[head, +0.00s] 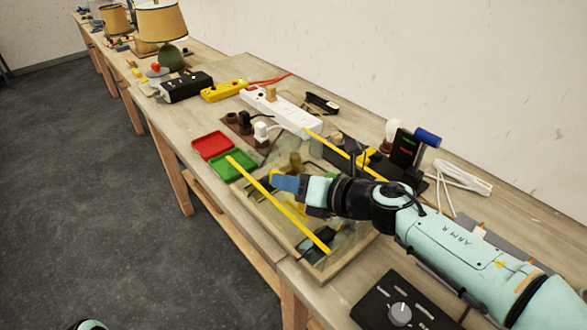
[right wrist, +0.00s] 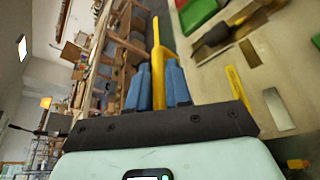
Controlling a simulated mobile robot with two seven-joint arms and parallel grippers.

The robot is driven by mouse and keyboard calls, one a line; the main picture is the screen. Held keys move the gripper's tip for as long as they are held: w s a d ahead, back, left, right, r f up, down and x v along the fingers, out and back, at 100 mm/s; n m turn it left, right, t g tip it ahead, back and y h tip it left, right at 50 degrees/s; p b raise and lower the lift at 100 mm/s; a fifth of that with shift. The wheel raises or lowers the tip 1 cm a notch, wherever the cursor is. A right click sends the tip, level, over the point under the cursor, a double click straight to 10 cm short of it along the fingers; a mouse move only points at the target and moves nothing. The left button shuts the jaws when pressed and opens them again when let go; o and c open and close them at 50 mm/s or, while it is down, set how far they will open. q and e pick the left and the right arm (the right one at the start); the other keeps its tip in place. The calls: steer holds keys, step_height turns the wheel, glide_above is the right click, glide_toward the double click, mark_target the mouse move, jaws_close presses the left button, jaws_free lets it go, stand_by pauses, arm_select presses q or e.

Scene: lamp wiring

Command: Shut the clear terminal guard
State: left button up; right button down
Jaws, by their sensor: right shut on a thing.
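The clear terminal guard shows mainly by its yellow edge bars. The near yellow bar (head: 280,205) runs slantwise in front of the wooden board (head: 335,272), and its far end overlaps the green tray in the head view. A second yellow bar (head: 330,146) lies along the back. The clear sheet is hard to make out, and I cannot tell how high its near edge is. My right gripper (head: 283,183) is at the near bar. In the right wrist view, its blue fingers (right wrist: 158,80) are shut on a yellow bar (right wrist: 157,50). My left gripper is not in view.
A red tray (head: 211,145) and a green tray (head: 232,166) lie left of the board. A white power strip (head: 280,108) and a black stand (head: 403,150) are behind. A black box with a knob (head: 400,312) is at the front right.

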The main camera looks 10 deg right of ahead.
mark_target(341, 229)
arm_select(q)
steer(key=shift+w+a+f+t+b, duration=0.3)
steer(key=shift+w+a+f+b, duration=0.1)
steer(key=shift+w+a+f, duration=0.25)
arm_select(e)
steer(key=shift+s+a+f+n+h, duration=0.1)
steer(key=shift+a+f+n+h, duration=0.1)
steer(key=shift+f, duration=0.4)
steer(key=shift+s+a+f+n+h, duration=0.1)
steer(key=shift+f+n, duration=0.1)
steer(key=shift+f, duration=0.4)
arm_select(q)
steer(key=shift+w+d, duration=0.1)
arm_select(e)
steer(key=shift+f, duration=0.15)
steer(key=c, duration=1.4)
jaws_free()
